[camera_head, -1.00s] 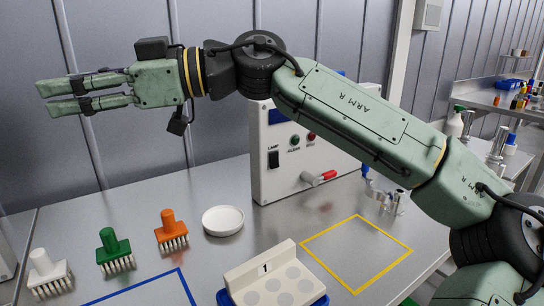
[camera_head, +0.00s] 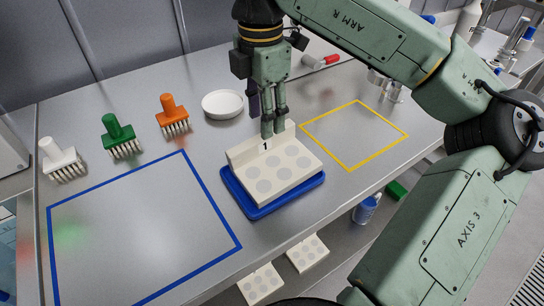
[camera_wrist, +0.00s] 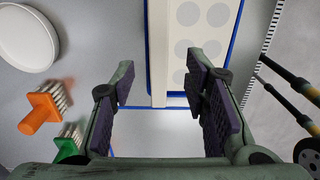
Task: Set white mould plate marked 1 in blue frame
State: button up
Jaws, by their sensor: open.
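The white mould plate (camera_head: 284,170) has round grey recesses and an upright ridge marked 1 (camera_head: 245,155) along its back. It lies in a shallow blue tray (camera_head: 262,210). The empty blue frame (camera_head: 213,198) is an outline on the bench to the left. My gripper (camera_head: 274,133) points down at the ridge's top edge, open and empty. In the wrist view, the ridge (camera_wrist: 158,45) runs between the two fingers of my gripper (camera_wrist: 158,75), with the recessed face (camera_wrist: 182,70) to its right. I cannot tell whether the fingertips reach below the ridge top.
White (camera_head: 60,160), green (camera_head: 119,137) and orange (camera_head: 172,115) brushes and a white dish (camera_head: 222,104) stand behind the frames. An empty yellow frame (camera_head: 350,167) lies right of the tray. More plates (camera_head: 308,254) lie below the bench edge. The blue frame's inside is clear.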

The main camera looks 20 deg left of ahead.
aim_at(275, 161)
jog(key=shift+a+f+p, duration=0.1)
jog(key=shift+f+p, duration=0.9)
jog(key=shift+f, duration=1.95)
jog(key=shift+c, duration=0.3)
grip_shut()
